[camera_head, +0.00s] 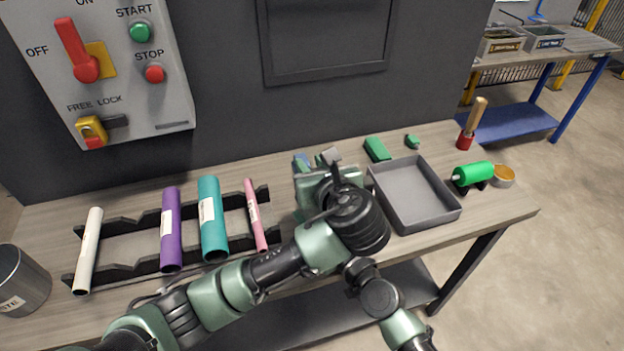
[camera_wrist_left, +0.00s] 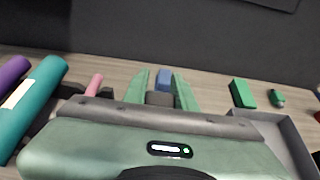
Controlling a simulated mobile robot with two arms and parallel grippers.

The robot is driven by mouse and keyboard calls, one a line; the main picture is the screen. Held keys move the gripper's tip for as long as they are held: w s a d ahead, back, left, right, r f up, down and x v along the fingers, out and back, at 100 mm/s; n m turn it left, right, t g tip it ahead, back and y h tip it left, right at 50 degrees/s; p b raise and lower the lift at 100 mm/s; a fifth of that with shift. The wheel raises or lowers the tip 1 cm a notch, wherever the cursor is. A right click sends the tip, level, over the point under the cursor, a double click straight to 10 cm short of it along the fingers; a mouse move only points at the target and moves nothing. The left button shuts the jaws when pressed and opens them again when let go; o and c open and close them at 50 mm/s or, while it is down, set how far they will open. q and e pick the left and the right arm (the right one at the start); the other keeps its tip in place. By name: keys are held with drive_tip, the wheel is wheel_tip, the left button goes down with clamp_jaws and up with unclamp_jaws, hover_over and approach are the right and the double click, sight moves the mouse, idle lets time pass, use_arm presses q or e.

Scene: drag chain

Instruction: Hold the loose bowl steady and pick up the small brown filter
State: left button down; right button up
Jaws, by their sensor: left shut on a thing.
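My left gripper (camera_wrist_left: 163,84) is over the bench, left of the grey tray. Its two green fingers stand on either side of a small blue block (camera_wrist_left: 163,77), and it is shut on this block. The block also shows beside the gripper in the head view (camera_head: 301,161). A small dark piece sits between the finger bases; I cannot tell what it is. A small bowl (camera_head: 503,176) with an orange-brown inside stands at the bench's right end, far from the gripper. I cannot make out a separate brown filter. My right gripper is not visible.
A grey tray (camera_head: 449,214) stands right of the gripper, apparently empty. Green blocks (camera_head: 377,149) lie behind it. A green roller (camera_head: 473,173) and a wooden-handled tool (camera_head: 471,124) are at right. Coloured tubes, including a teal one (camera_head: 212,219), lie on a black rack (camera_head: 190,263) at left.

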use_arm(q)
wheel_tip(320, 180, up, 14)
drive_tip(key=shift+f, duration=0.1)
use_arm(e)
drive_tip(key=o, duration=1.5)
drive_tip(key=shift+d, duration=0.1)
